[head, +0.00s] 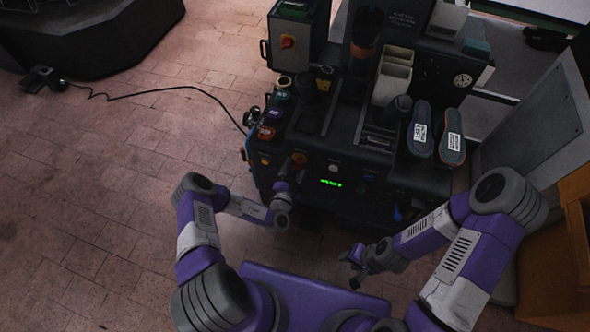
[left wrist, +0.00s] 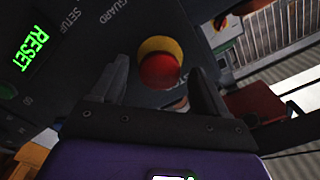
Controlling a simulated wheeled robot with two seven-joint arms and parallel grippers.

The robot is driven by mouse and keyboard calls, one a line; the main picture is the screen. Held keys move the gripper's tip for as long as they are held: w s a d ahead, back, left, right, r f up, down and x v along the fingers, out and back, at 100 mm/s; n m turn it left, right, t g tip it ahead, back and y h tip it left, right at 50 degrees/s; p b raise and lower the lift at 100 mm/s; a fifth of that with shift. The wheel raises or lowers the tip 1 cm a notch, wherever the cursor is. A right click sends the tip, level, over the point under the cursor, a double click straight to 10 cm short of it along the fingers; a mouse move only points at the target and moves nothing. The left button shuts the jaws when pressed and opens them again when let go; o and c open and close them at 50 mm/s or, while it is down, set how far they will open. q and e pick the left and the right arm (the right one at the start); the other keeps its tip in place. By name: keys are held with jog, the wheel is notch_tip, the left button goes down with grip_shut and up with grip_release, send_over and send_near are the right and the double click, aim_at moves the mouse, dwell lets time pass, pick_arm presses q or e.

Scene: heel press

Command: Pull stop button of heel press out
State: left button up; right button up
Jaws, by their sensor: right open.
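The red stop button (left wrist: 160,70) with its yellow collar (left wrist: 160,45) stands on the dark front panel of the heel press (head: 270,175). In the left wrist view it sits between the two fingers of my left gripper (left wrist: 158,76). The fingers are apart, one on each side, with visible gaps to the button.
A green lit RESET display (head: 330,183) is on the panel to the right of the button. Two shoes (head: 420,130) with white labels stand on the press's right side. A cable (head: 160,90) runs over the tiled floor at left.

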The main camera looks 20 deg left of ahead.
pick_arm(q)
jog(key=s+p, duration=0.2)
jog(key=s, duration=0.5)
jog(key=shift+s, duration=0.25)
jog(key=shift+a, duration=0.1)
